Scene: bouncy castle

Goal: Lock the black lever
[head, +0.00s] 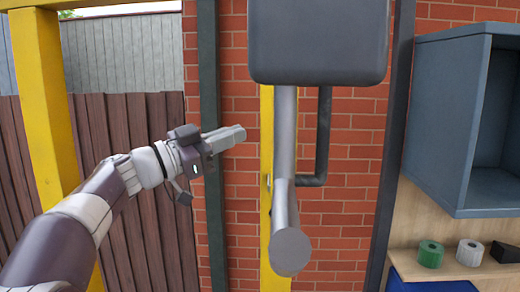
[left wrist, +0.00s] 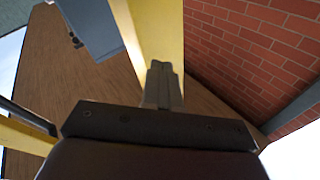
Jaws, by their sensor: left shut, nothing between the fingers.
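A black bent bar (head: 324,135), the likeliest black lever, hangs below a dark grey box (head: 319,40) in front of a brick wall. Its lower end turns left and passes behind a thick grey bar (head: 285,135), which hides where it ends. My left gripper (head: 241,133) is shut and empty, pointing right. In the picture it is left of the grey bar and the black bar, apart from both. Its closed fingers also show in the left wrist view (left wrist: 163,75). My right gripper is not in view.
A yellow post (head: 267,120) stands behind the grey bar. Another yellow post (head: 42,90) and a brown fence (head: 130,130) are at left. A blue-grey cabinet (head: 440,125) is at right, above a shelf with a green roll (head: 430,254) and a white roll (head: 470,253).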

